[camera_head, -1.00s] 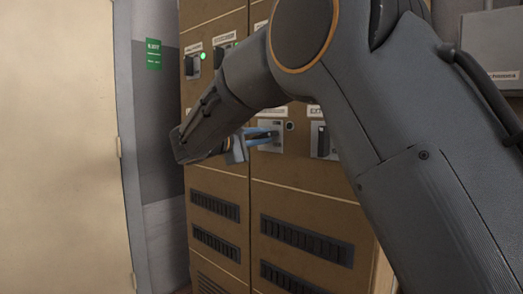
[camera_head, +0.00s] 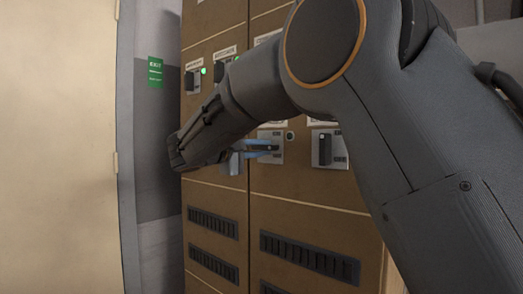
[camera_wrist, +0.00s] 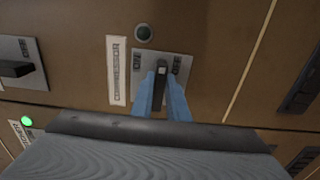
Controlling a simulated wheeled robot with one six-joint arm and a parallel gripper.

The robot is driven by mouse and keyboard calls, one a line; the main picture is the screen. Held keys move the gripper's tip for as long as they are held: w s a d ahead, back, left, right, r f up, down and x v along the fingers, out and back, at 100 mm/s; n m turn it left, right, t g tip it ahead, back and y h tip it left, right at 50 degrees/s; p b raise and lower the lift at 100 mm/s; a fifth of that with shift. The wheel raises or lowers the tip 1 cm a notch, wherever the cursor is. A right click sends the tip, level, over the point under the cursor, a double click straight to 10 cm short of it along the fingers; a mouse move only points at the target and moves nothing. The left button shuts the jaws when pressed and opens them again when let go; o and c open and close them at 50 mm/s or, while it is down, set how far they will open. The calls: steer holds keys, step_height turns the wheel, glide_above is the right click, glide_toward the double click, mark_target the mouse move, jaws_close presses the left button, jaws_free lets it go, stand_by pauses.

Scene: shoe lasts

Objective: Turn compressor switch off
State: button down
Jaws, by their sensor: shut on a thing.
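The compressor switch (camera_wrist: 161,75) is a black lever on a pale plate (camera_wrist: 185,62), beside a label reading COMPRESSOR (camera_wrist: 116,70). ON is printed on the plate's left and OFF on its right in the wrist view. My gripper (camera_wrist: 162,84) has its two blue fingers on either side of the lever, shut on it. The lever stands between the two words in that view. The round lamp (camera_wrist: 143,33) by the plate looks dark. In the head view my gripper (camera_head: 262,148) meets the plate (camera_head: 276,157), and its fingers largely hide the lever.
A neighbouring black switch (camera_head: 325,150) sits right of it in the head view. Above left are switches with a lit green lamp (camera_head: 203,71). Vents (camera_head: 310,253) line the brown cabinet's lower part. A green exit sign (camera_head: 155,72) hangs left, beside a beige door (camera_head: 60,150).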

steer(key=c, duration=1.7)
jaws_free()
steer(key=v, duration=0.7)
steer(key=shift+s+a+p, duration=0.25)
steer(key=shift+s+p, duration=0.05)
steer(key=shift+p, duration=0.05)
